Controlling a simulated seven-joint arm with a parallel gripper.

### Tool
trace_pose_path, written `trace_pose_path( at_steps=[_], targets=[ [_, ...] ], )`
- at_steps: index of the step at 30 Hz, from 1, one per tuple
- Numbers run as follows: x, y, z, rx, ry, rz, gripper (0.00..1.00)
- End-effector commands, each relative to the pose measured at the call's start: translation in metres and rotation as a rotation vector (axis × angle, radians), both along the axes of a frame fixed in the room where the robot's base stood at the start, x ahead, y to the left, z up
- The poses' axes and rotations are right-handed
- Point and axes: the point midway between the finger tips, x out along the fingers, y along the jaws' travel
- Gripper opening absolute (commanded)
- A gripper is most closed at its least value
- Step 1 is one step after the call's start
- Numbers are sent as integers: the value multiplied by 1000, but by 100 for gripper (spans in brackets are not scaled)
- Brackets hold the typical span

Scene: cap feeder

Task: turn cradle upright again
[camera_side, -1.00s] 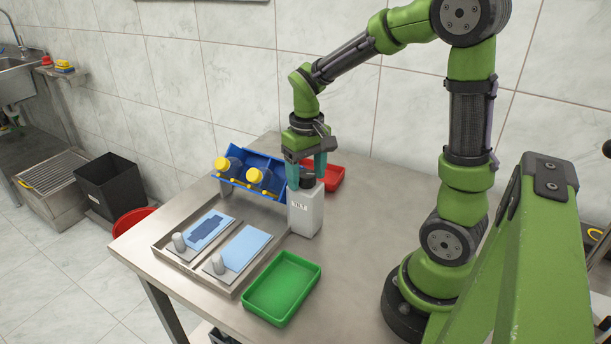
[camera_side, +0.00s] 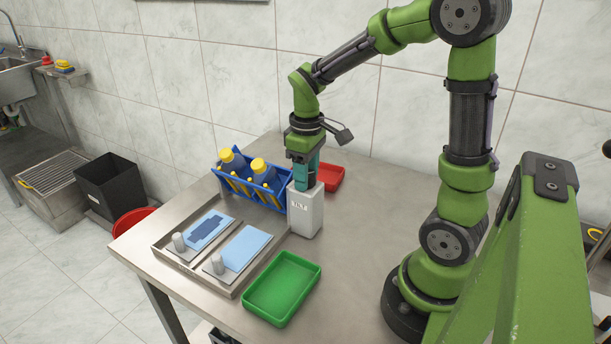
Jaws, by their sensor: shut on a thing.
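The blue cradle (camera_side: 271,199) stands on the table behind the metal tray. It now sits about level, with its open side up. Two dark bottles with yellow caps, the left bottle (camera_side: 237,164) and the right bottle (camera_side: 266,175), stand upright in it. Right of the cradle is a light grey box (camera_side: 306,216) labelled TILT. My gripper (camera_side: 305,184) points down at the top of this box, with its teal fingers shut on the dark knob there. The fingers now hide the knob.
The metal tray (camera_side: 187,262) in front holds two light blue plates with grey pegs. A green tray (camera_side: 282,290) lies at the front right, and a red tray (camera_side: 330,178) behind the box. The table's right part is clear up to my base.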

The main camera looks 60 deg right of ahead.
Motion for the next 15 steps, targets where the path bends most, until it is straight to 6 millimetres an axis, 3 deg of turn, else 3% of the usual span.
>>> trace_pose_path(
  at_steps=[7,15],
  targets=[
    [0,0,0,0,0,324,15],
    [0,0,0,0,0,376,15]
  ],
)
